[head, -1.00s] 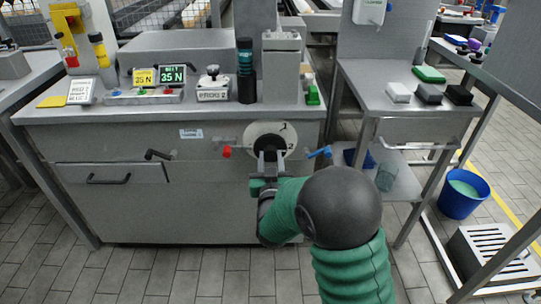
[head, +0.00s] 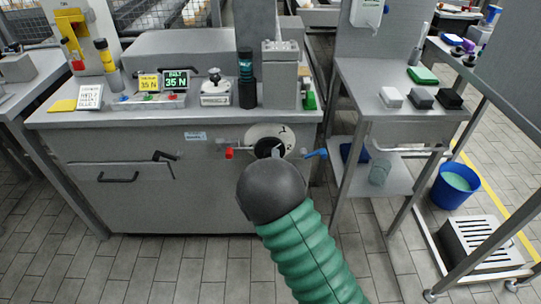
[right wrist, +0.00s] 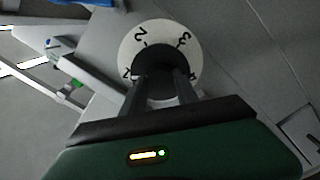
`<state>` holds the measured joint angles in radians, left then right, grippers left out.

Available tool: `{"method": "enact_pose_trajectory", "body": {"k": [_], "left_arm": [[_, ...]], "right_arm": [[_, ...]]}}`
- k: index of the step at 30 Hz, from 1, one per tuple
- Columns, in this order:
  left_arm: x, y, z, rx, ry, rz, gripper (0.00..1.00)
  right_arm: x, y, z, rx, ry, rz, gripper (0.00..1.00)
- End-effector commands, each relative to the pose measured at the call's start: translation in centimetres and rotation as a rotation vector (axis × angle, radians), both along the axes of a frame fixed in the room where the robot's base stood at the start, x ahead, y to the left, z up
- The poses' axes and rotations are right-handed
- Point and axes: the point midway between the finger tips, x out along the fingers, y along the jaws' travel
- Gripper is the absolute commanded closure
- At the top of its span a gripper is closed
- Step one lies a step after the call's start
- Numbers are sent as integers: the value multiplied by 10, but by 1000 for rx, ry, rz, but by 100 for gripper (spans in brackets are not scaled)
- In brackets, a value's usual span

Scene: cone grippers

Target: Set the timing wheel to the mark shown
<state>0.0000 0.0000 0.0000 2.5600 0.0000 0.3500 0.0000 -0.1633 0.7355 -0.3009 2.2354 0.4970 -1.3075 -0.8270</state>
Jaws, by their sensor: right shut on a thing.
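The timing wheel is a white dial (head: 258,131) with black numerals around a black hub (head: 265,147), on the front of the grey bench. In the head view my arm hides its lower part. The right wrist view shows the dial (right wrist: 160,30) with a 2 and a 3 on its far side; other marks are cut off by the fingers. My right gripper (right wrist: 158,82) is shut on the black hub (right wrist: 157,58), one finger on each side. A white card (head: 89,97) on the bench has small print, hard to read. My left gripper is not in view.
A red-tipped lever (head: 229,153) and a blue-tipped lever (head: 316,154) flank the dial closely. A dark handle (head: 166,156) is further left. Displays (head: 176,80), a pressure-type gauge block (head: 215,90) and a dark cylinder (head: 247,85) stand on the bench top. A blue bucket (head: 456,187) stands right.

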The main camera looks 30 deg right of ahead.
Motion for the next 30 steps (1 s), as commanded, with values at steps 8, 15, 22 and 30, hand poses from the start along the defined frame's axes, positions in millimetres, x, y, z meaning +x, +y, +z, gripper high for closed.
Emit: {"method": "enact_pose_trajectory", "body": {"k": [8, 15, 22, 30], "left_arm": [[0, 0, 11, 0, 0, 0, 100], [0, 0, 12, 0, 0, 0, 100], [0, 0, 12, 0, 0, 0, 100], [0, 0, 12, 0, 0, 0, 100]], "right_arm": [[1, 3, -1, -82, 55, 7, 100], [1, 3, -2, -99, 66, 7, 100], [1, 3, -3, -99, 66, 7, 100], [1, 2, -2, -99, 64, 6, 42]]}}
